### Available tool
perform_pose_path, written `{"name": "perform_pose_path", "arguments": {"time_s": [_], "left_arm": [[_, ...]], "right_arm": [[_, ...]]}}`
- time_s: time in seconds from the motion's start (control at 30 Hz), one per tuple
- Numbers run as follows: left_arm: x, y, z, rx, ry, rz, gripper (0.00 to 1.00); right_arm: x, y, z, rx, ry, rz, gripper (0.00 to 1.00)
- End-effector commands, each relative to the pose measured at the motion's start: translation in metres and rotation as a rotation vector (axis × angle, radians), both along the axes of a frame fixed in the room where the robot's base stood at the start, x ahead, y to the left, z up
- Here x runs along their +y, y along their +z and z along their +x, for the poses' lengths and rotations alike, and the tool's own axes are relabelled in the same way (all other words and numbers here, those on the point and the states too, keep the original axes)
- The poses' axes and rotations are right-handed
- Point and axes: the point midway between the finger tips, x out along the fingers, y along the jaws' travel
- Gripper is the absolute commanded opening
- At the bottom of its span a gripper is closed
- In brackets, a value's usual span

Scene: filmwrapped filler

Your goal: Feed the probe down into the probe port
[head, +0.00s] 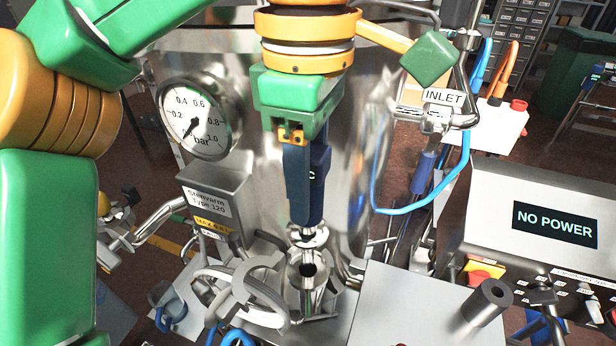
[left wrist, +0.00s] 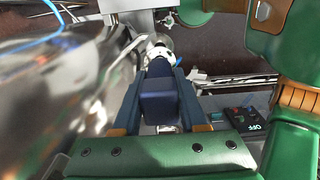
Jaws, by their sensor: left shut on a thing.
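My left gripper (head: 308,218) comes down from the top centre in the head view, fingers pointing down. It is shut on the probe (head: 321,172), whose dark blue body shows between the fingers; the probe's blue block also shows in the left wrist view (left wrist: 160,104). A shiny metal piece shows just below the fingertips. The probe port (head: 308,271), an upright metal tube with a dark round opening, stands directly below in the head view. I cannot tell whether the probe's lower end touches the port. My right gripper is not in view.
A steel vessel (head: 235,70) with a pressure gauge (head: 198,118) stands behind the gripper. Curved grey handles (head: 240,292) crowd the port's left. At right are a steel plate (head: 405,310), a dark upright cylinder (head: 487,303) and a panel reading NO POWER (head: 555,222). A blue hose (head: 425,207) hangs nearby.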

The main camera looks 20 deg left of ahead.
Motion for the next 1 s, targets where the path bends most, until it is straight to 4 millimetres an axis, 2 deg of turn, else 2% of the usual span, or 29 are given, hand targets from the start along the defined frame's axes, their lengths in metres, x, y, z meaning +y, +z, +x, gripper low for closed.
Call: {"name": "perform_pose_path", "arguments": {"time_s": [1.0], "left_arm": [[-0.001, -0.06, 0.0, 0.001, -0.001, -0.001, 0.0]], "right_arm": [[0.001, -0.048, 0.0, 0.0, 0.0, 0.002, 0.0]]}}
